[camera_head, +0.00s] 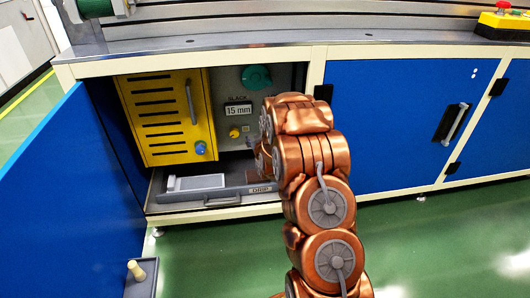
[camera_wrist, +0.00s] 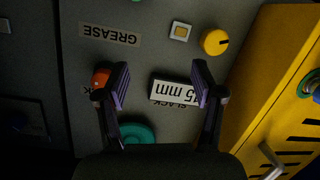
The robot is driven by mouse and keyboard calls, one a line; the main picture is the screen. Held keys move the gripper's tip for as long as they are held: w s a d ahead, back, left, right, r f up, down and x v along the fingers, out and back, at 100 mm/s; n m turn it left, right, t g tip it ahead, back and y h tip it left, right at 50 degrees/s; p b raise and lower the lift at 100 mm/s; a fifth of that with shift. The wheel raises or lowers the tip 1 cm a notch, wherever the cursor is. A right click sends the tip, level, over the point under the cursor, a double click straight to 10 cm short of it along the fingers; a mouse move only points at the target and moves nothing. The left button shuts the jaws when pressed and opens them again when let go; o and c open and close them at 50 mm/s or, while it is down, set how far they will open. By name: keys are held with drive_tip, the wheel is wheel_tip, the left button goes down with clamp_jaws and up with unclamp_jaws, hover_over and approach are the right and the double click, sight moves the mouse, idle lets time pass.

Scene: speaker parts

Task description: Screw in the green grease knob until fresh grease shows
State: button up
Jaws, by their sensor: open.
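In the wrist view, which looks at the panel upside down, a sliver of a green part (camera_wrist: 137,1) shows at the top edge, near the GREASE label (camera_wrist: 110,35). A larger teal-green knob (camera_wrist: 137,135) is at the bottom, partly hidden by my gripper; it also shows in the head view (camera_head: 256,77) above the 15 mm display (camera_head: 238,110). My arm hides the gripper in the head view. No grease is discernible.
A yellow knob (camera_head: 234,132) and a square button (camera_wrist: 180,32) are on the panel. The yellow slatted box (camera_head: 168,115) stands left. An open drawer (camera_head: 225,201) holds a white tray (camera_head: 197,183). The open blue door (camera_head: 75,205) bounds the left side.

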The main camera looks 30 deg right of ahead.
drive_tip(key=d+f+t+h+b, duration=0.2)
drive_tip(key=d+f+b, duration=0.3)
drive_tip(key=f, duration=0.4)
drive_tip(key=shift+a+r+b+x, duration=0.1)
drive_tip(key=shift+b+x, duration=0.4)
drive_tip(key=shift+x, duration=0.75)
drive_tip(key=shift+a+r+b+x, duration=0.1)
drive_tip(key=shift+b+x, duration=0.4)
drive_tip(key=shift+x, duration=0.8)
drive_tip(key=shift+a+r+b+x, duration=0.15)
drive_tip(key=shift+b+x, duration=0.35)
drive_tip(key=shift+x, duration=0.75)
drive_tip(key=shift+w, duration=0.1)
drive_tip(key=c, duration=1.2)
